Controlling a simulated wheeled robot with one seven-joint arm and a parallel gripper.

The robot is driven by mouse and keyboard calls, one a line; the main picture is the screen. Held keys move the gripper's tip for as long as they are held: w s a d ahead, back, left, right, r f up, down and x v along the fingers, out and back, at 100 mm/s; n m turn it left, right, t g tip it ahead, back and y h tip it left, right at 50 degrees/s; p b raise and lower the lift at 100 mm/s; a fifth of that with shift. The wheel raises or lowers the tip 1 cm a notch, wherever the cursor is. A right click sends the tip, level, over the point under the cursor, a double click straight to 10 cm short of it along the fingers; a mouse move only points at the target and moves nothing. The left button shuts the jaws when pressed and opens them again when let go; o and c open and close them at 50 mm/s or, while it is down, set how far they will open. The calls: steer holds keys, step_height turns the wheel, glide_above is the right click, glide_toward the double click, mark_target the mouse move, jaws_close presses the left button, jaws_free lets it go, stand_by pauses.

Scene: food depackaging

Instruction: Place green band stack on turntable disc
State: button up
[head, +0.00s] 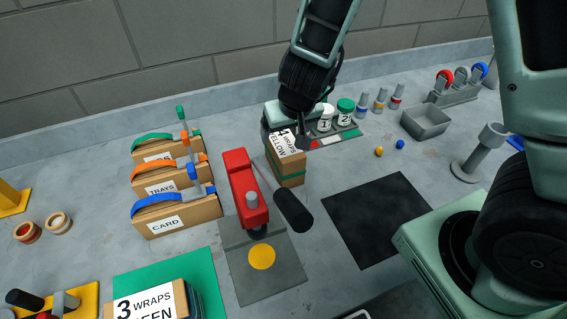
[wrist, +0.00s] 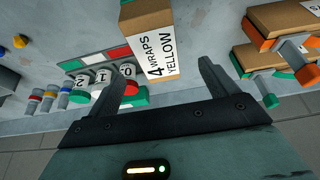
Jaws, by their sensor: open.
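A brown stack (head: 291,172) with a green band around its side stands upright left of the black mat. Its face reads "4 WRAPS YELLOW", also seen on the stack in the wrist view (wrist: 152,45). My gripper (wrist: 164,70) is open, its two fingers apart on either side of the near end of that labelled face. Whether they touch it cannot be told. In the head view my gripper (head: 303,142) is at the stack's upper right, partly hidden by my wrist. The dark turntable disc (head: 457,240) sits on a pale green base at the right, partly covered by my arm.
A red press-like tool (head: 243,190) with a black handle stands close left of the stack. Another stack (head: 150,303), labelled "3 WRAPS", lies on a green mat. Labelled cartons (head: 180,216) stand at left, jars (head: 345,112) behind. The black mat (head: 375,215) is bare.

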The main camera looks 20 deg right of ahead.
mark_target(284, 143)
steer(key=b+x, duration=0.1)
steer(key=x, duration=0.3)
steer(key=shift+w+f, duration=0.15)
steer(key=shift+f, duration=0.15)
steer(key=shift+d+b+x, duration=0.2)
steer(key=shift+b+x, duration=0.65)
steer(key=shift+x, duration=1.75)
steer(key=shift+f, duration=0.25)
steer(key=c, duration=1.3)
steer(key=shift+c, duration=0.7)
steer(key=shift+r, duration=0.15)
